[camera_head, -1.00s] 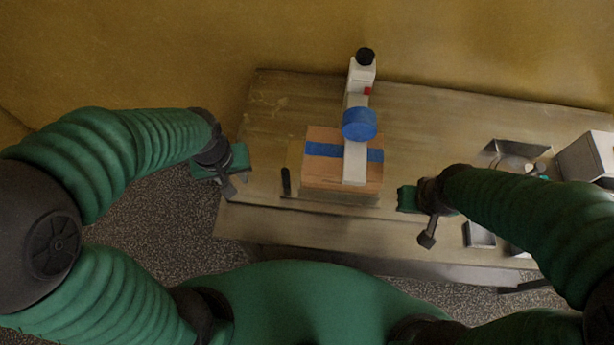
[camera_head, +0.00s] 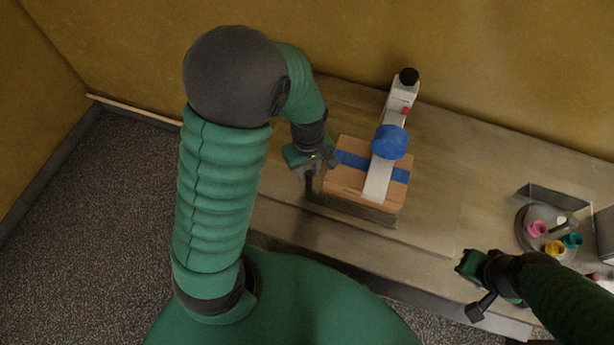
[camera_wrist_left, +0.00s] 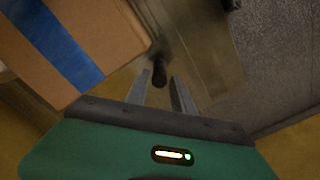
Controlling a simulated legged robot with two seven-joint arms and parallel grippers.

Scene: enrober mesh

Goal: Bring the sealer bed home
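The sealer stands on the table, with a white arm (camera_head: 378,182), a blue roll (camera_head: 389,142) and a black knob on top. A brown carton (camera_head: 343,180) with blue tape lies under the arm on the low sealer bed (camera_head: 362,210). A dark upright handle (camera_head: 309,182) stands at the bed's left end. My left gripper (camera_head: 322,160) is at that handle, beside the carton. In the left wrist view its fingers (camera_wrist_left: 160,88) are open, with the handle's dark tip (camera_wrist_left: 159,72) between or just beyond them; contact is unclear. My right gripper (camera_head: 478,303) is over the table's front edge, its fingers unclear.
At the right are a round tray (camera_head: 522,238) with pink, yellow and teal cups, and an angled metal plate (camera_head: 556,196). A grey box (camera_head: 606,235) is at the right edge. The table (camera_head: 455,160) is bare between the sealer and the tray.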

